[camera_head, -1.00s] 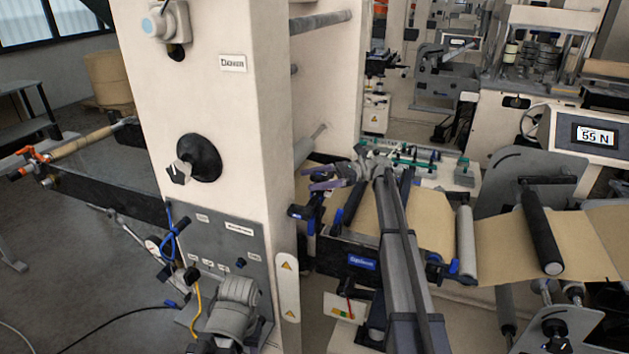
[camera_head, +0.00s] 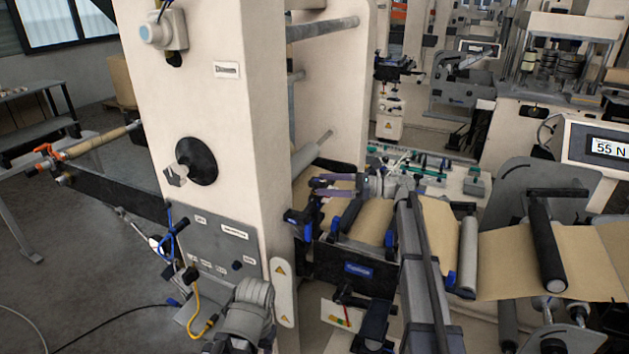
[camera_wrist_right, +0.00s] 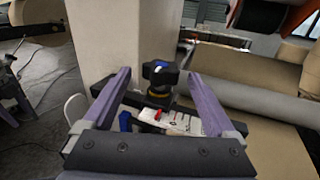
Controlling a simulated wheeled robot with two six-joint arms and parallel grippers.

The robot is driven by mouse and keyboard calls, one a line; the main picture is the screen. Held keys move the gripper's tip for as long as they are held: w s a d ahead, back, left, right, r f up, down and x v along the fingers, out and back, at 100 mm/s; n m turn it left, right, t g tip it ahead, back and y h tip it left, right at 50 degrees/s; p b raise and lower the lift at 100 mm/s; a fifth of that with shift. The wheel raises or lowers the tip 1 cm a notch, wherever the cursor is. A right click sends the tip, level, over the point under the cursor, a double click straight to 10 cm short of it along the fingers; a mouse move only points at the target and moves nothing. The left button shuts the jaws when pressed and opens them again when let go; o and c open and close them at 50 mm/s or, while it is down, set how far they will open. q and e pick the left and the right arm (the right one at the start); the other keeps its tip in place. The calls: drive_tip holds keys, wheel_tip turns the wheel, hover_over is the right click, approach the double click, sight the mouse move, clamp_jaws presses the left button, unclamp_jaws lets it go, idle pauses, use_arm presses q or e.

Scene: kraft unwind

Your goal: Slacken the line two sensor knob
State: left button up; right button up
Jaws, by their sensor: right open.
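In the right wrist view a black lobed knob (camera_wrist_right: 160,72) with a blue cap sits above a yellow ring, beside the cream machine column. My right gripper (camera_wrist_right: 160,78) is open, its two purple fingers on either side of the knob in the picture; contact cannot be told. In the head view my right gripper (camera_head: 314,187) points left toward the column, over the kraft web unit. The knob is not clearly made out there. A purple part at the left edge of the wrist view looks like my left gripper (camera_wrist_right: 12,100); its jaws cannot be made out.
The cream column (camera_head: 205,90) stands left of the right gripper. A display (camera_head: 607,148) reads 55 N. Kraft web (camera_head: 500,262) runs over rollers at right. A black roller (camera_head: 543,245) and a grey roller (camera_head: 467,252) stand near my right arm. Open floor lies at left.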

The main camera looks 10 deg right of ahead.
sight(310, 180)
drive_tip(key=shift+s+a+r+m+t+h, duration=0.15)
drive_tip(key=shift+s+m+t+h, duration=0.25)
drive_tip(key=shift+s+m+t, duration=0.45)
drive_tip(key=shift+s+d+m+t+h, duration=0.25)
drive_tip(key=shift+m+t+h, duration=0.1)
drive_tip(key=shift+t, duration=0.6)
drive_tip(key=shift+w+a+m+t+h, duration=0.35)
drive_tip(key=shift+w+a+t, duration=0.2)
drive_tip(key=shift+w+a, duration=0.75)
drive_tip(key=shift+w+a+m+t+h, duration=0.2)
drive_tip(key=shift+w+a+m+t, duration=0.3)
drive_tip(key=shift+w+a, duration=0.75)
drive_tip(key=shift+s+a, duration=0.15)
drive_tip(key=shift+s, duration=0.05)
